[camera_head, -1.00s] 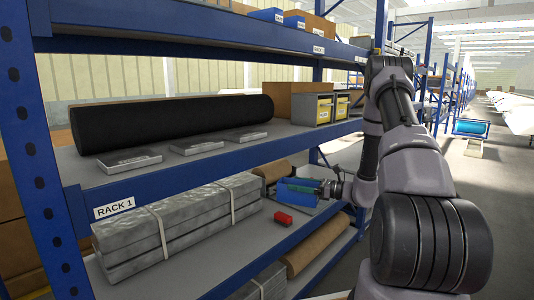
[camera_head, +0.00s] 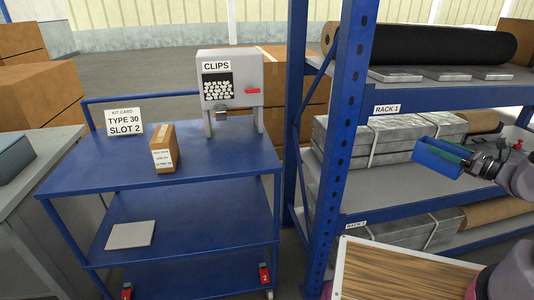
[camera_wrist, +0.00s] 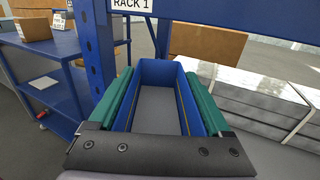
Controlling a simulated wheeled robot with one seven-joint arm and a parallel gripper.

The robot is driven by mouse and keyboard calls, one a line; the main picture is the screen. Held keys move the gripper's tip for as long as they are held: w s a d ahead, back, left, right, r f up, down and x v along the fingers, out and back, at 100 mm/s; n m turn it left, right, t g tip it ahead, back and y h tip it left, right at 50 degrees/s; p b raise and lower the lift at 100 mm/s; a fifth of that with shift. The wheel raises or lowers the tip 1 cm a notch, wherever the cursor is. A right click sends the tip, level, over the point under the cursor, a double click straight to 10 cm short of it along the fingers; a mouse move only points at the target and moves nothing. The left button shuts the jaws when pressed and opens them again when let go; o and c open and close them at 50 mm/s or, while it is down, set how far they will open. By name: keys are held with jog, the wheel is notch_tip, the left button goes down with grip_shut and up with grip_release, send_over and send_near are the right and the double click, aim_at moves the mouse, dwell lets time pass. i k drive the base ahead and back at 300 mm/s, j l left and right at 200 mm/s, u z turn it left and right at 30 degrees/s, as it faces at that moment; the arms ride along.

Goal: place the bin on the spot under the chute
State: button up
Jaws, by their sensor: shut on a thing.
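My gripper (camera_head: 447,152) is shut on a blue open-topped bin (camera_head: 432,160) and holds it in the air in front of the rack. In the wrist view the bin (camera_wrist: 160,68) sits level between two green finger pads and looks empty. The CLIPS dispenser (camera_head: 243,72) stands on the blue cart's top (camera_head: 210,168), well to the left of my gripper. Its small grey chute (camera_head: 221,113) sticks out low on the front. The cart top under the chute is bare, and I cannot make out a mark there.
A small brown carton (camera_head: 163,148) and a kit card (camera_head: 124,122) reading TYPE 30, SLOT 2 stand on the cart left of the dispenser. The blue rack upright (camera_head: 343,120) is between cart and bin. A wood-topped surface (camera_head: 395,268) is at lower right.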

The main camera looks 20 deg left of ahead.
aim_at(225, 155)
jog(key=k+j, duration=0.15)
jog(key=j, duration=0.25)
jog(key=k+j+u, duration=0.1)
jog(key=j, duration=0.3)
jog(key=k+j, duration=0.15)
jog(key=j, duration=0.25)
jog(key=k+j+u, duration=0.1)
jog(key=j, duration=0.3)
jog(key=k+j, duration=0.15)
jog(key=j, duration=0.25)
jog(key=k+j, duration=0.1)
jog(key=j, duration=0.35)
jog(key=i+j, duration=0.1)
jog(key=j, duration=0.25)
jog(key=j+u, duration=0.1)
jog(key=j, duration=0.25)
jog(key=i+j, duration=0.15)
jog(key=j, duration=0.2)
jog(key=u, duration=0.05)
